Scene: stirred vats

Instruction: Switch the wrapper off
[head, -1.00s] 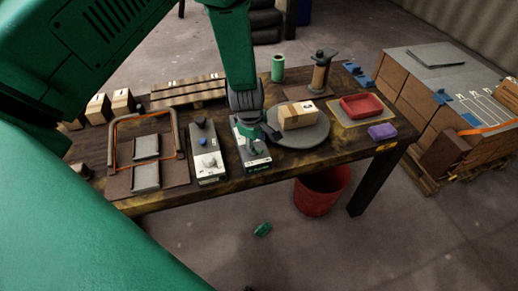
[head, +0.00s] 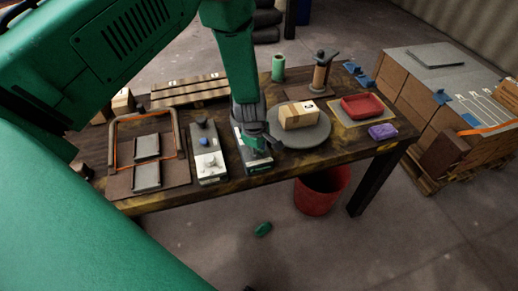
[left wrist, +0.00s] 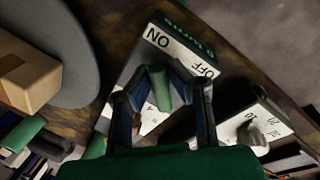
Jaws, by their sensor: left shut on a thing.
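A switch box (head: 262,167) with a white label and green edge stands near the table's front edge. It also shows in the left wrist view (left wrist: 170,39), with the words ON and OFF on it. Its green lever (left wrist: 160,86) stands between the fingers of my left gripper (left wrist: 162,93). In the head view my left gripper (head: 257,144) is down at the box and hides most of the lever. It is shut on the lever. The lever's end lies between the two words, and I cannot tell its exact setting. My right gripper is not in view.
A grey turntable (head: 310,138) with a carton (head: 299,116) on it stands close right of the box. A second control box (head: 209,167) with knobs stands on the left. A red tray (head: 362,105) and purple block (head: 383,132) lie farther right.

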